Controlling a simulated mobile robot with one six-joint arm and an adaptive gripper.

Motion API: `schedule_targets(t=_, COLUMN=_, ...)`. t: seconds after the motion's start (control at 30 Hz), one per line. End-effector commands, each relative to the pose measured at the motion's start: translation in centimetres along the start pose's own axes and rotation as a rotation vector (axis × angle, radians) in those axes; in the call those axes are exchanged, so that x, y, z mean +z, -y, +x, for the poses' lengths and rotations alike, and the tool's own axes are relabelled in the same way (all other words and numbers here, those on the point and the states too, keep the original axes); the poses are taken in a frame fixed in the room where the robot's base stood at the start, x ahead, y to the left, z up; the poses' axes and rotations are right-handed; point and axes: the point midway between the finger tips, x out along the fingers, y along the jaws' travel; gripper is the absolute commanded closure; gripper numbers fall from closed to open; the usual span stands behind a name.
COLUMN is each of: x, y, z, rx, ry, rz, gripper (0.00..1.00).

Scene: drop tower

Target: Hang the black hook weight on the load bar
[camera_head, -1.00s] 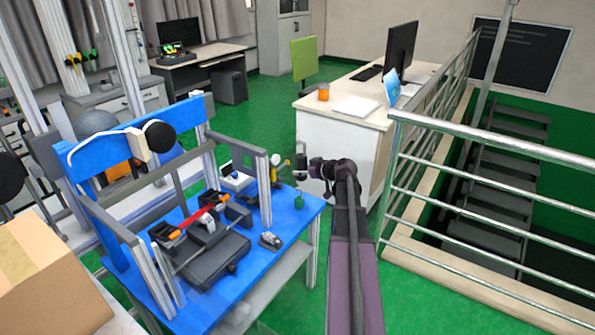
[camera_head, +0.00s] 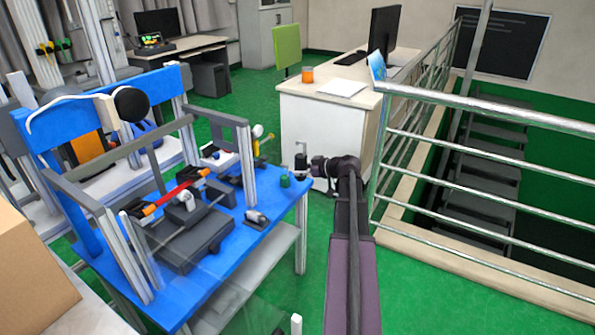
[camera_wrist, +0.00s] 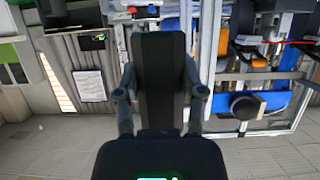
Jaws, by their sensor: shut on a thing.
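My gripper (camera_head: 302,163) is at the end of my outstretched arm, beyond the right edge of the blue table. In the wrist view my gripper (camera_wrist: 161,102) has a finger on each side of a tall black block, which I take to be the black hook weight (camera_wrist: 160,75); its hook is not clear. In the head view the weight is small and hard to separate from the gripper. A red bar with orange ends (camera_head: 178,191) lies across the rig on the blue table; it may be the load bar, but I cannot tell for sure. The gripper is well to its right.
The blue table (camera_head: 262,240) carries upright posts, a dark box (camera_head: 190,243), a small metal part (camera_head: 257,218) and a green piece (camera_head: 285,181). A railing (camera_head: 480,112) with a stairwell is on the right. A white desk (camera_head: 325,125) stands behind. Green floor is open between.

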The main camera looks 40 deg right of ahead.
Motion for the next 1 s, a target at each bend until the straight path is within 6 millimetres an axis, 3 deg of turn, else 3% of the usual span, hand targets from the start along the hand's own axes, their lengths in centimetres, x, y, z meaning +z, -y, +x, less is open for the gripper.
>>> schedule_targets(t=0.2, x=0.93, y=-0.18, z=-0.04, rx=-0.006, ry=-0.004, rz=-0.002, gripper=1.00)
schedule_targets(t=1.0, x=0.72, y=-0.25, z=0.40, rx=-0.007, ry=-0.004, rz=-0.002, gripper=1.00)
